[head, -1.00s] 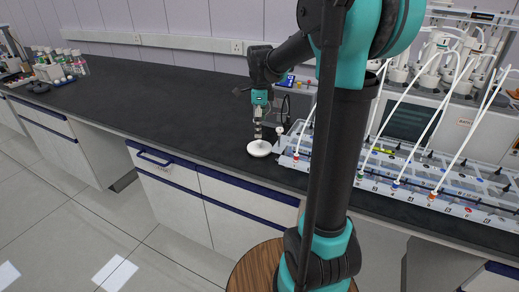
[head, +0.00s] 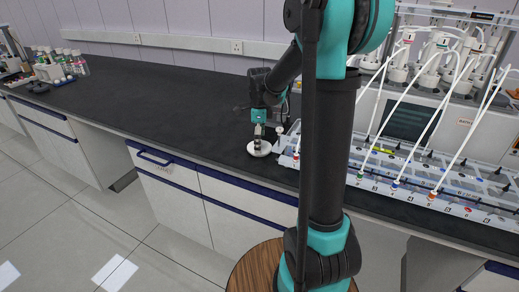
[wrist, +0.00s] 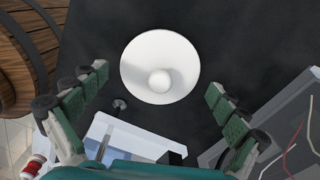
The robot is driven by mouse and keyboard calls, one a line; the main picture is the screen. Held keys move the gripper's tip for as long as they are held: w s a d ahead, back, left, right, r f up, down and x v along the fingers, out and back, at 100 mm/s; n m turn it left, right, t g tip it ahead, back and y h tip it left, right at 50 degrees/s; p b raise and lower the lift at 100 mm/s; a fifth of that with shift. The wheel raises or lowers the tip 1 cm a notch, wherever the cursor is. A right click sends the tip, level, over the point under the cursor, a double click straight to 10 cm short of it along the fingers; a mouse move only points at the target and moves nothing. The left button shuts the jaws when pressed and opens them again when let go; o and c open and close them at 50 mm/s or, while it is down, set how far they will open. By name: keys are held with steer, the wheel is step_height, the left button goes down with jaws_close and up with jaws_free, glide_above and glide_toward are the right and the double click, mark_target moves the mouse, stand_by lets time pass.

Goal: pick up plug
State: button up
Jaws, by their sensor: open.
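A white round piece (head: 259,149) with a raised rim lies on the black bench top near its front edge. In the wrist view it is a shallow white disc (wrist: 135,62) with a small ball-shaped knob in the middle. It looks like the plug, though I cannot be certain. My gripper (head: 258,140) points down just above it. In the wrist view my gripper (wrist: 157,80) is open, with its green-padded fingers apart on either side below the disc's centre. I cannot tell the exact height gap.
The reactor rack (head: 420,172) with white tubes stands close on the right; its corner (wrist: 130,138) shows below the disc. A small grey knob (wrist: 119,104) shows beside that corner. Bottles (head: 75,64) stand at the far left. The bench between is clear. A wooden round top (head: 250,268) is in front.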

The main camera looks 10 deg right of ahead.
steer(key=shift+s, duration=0.1)
jaws_close()
stand_by(0.4)
